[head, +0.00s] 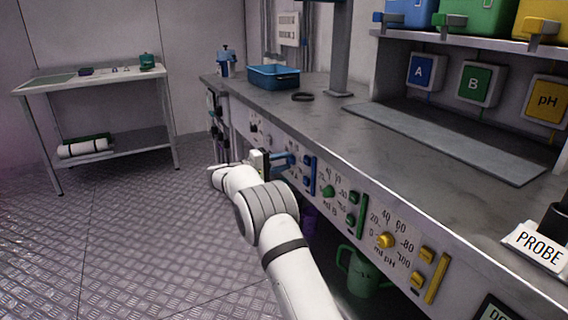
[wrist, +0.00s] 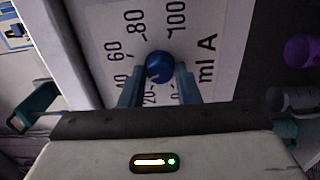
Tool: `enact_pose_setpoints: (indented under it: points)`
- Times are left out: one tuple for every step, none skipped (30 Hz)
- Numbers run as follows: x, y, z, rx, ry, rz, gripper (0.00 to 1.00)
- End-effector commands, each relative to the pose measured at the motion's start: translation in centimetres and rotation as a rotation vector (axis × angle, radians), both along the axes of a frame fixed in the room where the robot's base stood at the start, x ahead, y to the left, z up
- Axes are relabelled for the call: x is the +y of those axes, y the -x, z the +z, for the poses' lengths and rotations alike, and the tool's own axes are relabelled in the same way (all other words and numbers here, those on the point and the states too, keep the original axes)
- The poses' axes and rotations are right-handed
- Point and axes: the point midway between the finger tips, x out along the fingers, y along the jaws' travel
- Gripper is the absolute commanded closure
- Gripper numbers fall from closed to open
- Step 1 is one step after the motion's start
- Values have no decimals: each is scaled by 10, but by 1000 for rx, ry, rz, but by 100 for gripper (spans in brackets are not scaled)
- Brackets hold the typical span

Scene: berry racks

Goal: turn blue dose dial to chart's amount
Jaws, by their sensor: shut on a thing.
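The blue dose dial (wrist: 159,67) is a round knob on a white scale plate (wrist: 112,22) marked 20 to 100 and "ml A". My gripper (wrist: 158,84) has one finger on each side of the knob and is shut on it. The dial's pointer setting is not clear. In the head view my gripper (head: 272,160) reaches the panel at the bench front, and the dial is mostly hidden there.
Right of the blue dial on the panel are a green dial (head: 328,191) and a yellow dial (head: 386,241), with coloured buttons beside them. A blue tray (head: 273,77) stands on the bench. A green can (head: 362,274) stands below. The floor at left is clear.

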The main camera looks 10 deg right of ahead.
Motion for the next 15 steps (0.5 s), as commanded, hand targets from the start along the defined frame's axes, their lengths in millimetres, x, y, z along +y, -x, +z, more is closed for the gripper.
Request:
enact_pose_setpoints:
  points:
    - [1, -2, 4, -6, 2, 8, 94]
    - [1, -2, 4, -6, 2, 8, 94]
    - [1, -2, 4, -6, 2, 8, 94]
    - [1, -2, 4, -6, 2, 8, 70]
    - [1, -2, 4, -6, 1, 8, 68]
    - [1, -1, 3, -5, 2, 7, 64]
    - [1, -1, 3, -5, 2, 6, 62]
    - [1, -1, 3, -3, 1, 6, 59]
    - [1, -1, 2, -3, 1, 5, 56]
    - [1, -1, 2, -3, 1, 5, 54]
    - [1, -1, 2, -3, 1, 4, 51]
    - [1, -1, 2, -2, 2, 4, 50]
    - [1, -1, 2, -2, 2, 3, 50]
    - [1, -1, 1, -1, 1, 3, 50]
    - [1, 0, 1, -1, 1, 3, 50]
